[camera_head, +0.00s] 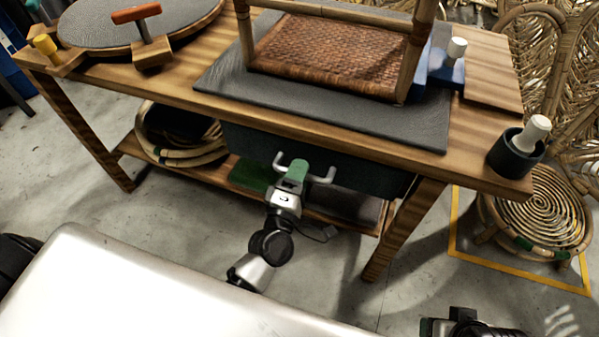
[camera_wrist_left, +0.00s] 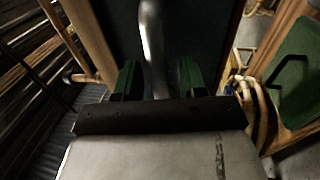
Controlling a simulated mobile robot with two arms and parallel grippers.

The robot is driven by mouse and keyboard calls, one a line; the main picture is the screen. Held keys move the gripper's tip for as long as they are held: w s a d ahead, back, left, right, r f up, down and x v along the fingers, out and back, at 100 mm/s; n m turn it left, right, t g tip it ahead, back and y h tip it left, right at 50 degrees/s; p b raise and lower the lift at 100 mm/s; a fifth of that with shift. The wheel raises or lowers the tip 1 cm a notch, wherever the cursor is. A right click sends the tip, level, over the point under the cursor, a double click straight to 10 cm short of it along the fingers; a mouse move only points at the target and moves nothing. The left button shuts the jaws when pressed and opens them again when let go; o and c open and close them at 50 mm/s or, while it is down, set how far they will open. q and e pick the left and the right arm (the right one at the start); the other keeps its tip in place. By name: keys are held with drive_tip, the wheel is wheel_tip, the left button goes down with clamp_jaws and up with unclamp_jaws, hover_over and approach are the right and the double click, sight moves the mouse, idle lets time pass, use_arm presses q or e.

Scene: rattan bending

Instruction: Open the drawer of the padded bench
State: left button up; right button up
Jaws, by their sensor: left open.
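The padded bench (camera_head: 480,160) is a wooden table with a dark pad (camera_head: 225,85) on its top. Its dark drawer (camera_head: 245,139) hangs under the front edge and looks shut. A pale metal bar handle (camera_head: 321,179) is on the drawer front; it also shows in the left wrist view (camera_wrist_left: 151,45). My left gripper (camera_head: 292,172) is at the handle, with green-padded fingers. In the left wrist view my left gripper (camera_wrist_left: 158,78) is open, one finger on each side of the bar. Contact cannot be told. My right gripper (camera_head: 465,324) shows only partly, low at the bottom edge.
A woven rattan piece (camera_head: 330,57) stands on the pad. A dark cup (camera_head: 515,154) with a pale-handled tool is at the bench's right corner. Rattan coils (camera_head: 161,151) lie on the lower shelf. A round rattan stool (camera_head: 541,208) stands right. Floor before the bench is clear.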

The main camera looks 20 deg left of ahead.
use_arm(q)
clamp_jaws()
idle(0.4)
